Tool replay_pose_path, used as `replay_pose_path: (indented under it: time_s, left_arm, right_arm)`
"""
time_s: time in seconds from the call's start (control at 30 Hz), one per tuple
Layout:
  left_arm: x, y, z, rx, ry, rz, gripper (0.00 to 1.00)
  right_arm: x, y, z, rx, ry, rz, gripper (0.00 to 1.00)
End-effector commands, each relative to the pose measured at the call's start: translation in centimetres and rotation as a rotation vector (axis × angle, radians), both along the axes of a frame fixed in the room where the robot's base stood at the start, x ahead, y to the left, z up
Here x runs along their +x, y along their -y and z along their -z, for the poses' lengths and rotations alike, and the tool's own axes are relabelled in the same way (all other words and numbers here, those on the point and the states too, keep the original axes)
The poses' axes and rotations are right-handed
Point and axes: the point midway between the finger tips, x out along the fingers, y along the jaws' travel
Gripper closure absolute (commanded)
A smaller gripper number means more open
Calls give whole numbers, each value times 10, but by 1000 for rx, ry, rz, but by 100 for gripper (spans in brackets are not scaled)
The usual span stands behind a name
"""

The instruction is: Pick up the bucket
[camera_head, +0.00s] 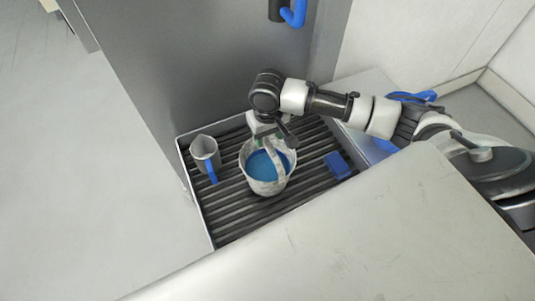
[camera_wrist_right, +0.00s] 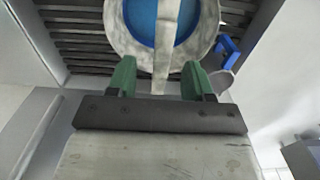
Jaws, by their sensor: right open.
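The bucket (camera_head: 266,187) is whitish and mottled, with blue contents, and stands upright on a dark slatted rack. Its pale strap-like handle (camera_wrist_right: 165,50) arches over the opening. My right gripper (camera_head: 269,140) is above the bucket's far rim, by the handle. In the right wrist view its green fingertips (camera_wrist_right: 157,78) are apart, with the handle's end showing between them. I cannot tell whether the fingers touch the handle. My left gripper is in neither view.
A grey mug (camera_head: 204,148) with a blue handle stands left of the bucket. A blue block (camera_head: 338,165) lies to its right. The rack (camera_head: 236,217) has a raised metal rim. A pale counter (camera_head: 330,245) fills the near side, and a grey panel (camera_head: 190,60) rises behind.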

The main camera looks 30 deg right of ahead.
Motion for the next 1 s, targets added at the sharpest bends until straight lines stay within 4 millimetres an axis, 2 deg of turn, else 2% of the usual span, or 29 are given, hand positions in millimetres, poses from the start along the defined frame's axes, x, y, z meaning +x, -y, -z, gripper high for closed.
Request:
replay_pose_path:
  time_s: [0.2,0.3,0.6,0.9,0.93,1.0]
  left_arm:
    - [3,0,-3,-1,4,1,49]
    - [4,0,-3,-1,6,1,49]
    - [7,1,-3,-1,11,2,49]
    - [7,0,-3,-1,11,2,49]
    - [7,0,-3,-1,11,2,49]
    - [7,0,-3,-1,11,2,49]
  right_arm:
    - [-3,-2,34,-2,-4,-1,49]
    - [-2,-2,44,-2,-2,-2,49]
    - [-2,-2,47,-1,0,-3,50]
    - [-2,-2,47,-1,0,-2,96]
    - [-2,-2,47,-1,0,-2,100]
    - [-2,-2,47,-1,0,-2,100]
